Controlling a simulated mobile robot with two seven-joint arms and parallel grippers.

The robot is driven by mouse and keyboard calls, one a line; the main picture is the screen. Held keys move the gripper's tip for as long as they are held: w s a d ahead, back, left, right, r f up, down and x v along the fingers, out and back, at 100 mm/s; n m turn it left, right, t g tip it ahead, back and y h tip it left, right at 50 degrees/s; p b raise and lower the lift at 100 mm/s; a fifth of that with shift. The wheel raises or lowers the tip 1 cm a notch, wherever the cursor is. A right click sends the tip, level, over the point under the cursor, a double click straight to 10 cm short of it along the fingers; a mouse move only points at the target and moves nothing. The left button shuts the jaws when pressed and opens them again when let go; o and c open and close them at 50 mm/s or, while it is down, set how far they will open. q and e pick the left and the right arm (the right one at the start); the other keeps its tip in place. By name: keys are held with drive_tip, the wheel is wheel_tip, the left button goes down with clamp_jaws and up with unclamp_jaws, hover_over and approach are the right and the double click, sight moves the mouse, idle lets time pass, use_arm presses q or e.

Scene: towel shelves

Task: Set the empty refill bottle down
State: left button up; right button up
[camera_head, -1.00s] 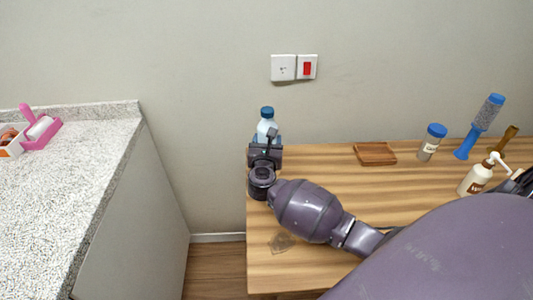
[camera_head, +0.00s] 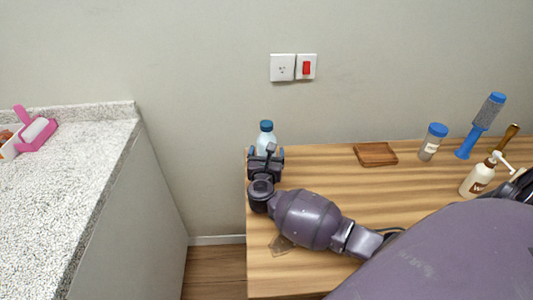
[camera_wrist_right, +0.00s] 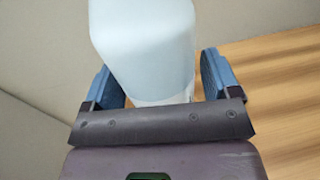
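The refill bottle (camera_head: 266,139), pale and clear with a dark blue cap, stands upright at the far left corner of the wooden table (camera_head: 330,265), near the wall. Its lower part is hidden behind my right gripper (camera_head: 266,152), whose arm reaches in from the right. In the right wrist view the pale bottle (camera_wrist_right: 145,45) rises between the two blue fingers of the right gripper (camera_wrist_right: 162,80). The fingers are spread, with gaps showing beside the bottle's lower part. The bottle's base contact is hidden. My left gripper is not in view.
A wooden tray (camera_head: 376,154), a blue-capped jar (camera_head: 432,142), a blue-handled brush (camera_head: 482,125) and a pump bottle (camera_head: 480,180) stand to the right. A speckled counter (camera_head: 70,200) with a pink item (camera_head: 37,133) is across a gap at left. The table's left edge is close.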

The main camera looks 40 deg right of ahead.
drive_tip(key=shift+s+r, duration=0.1)
drive_tip(key=shift+r, duration=0.2)
drive_tip(key=p+v, duration=0.2)
drive_tip(key=v, duration=0.8)
drive_tip(key=shift+a, duration=0.15)
drive_tip(key=shift+v, duration=0.8)
drive_tip(key=shift+f, duration=0.15)
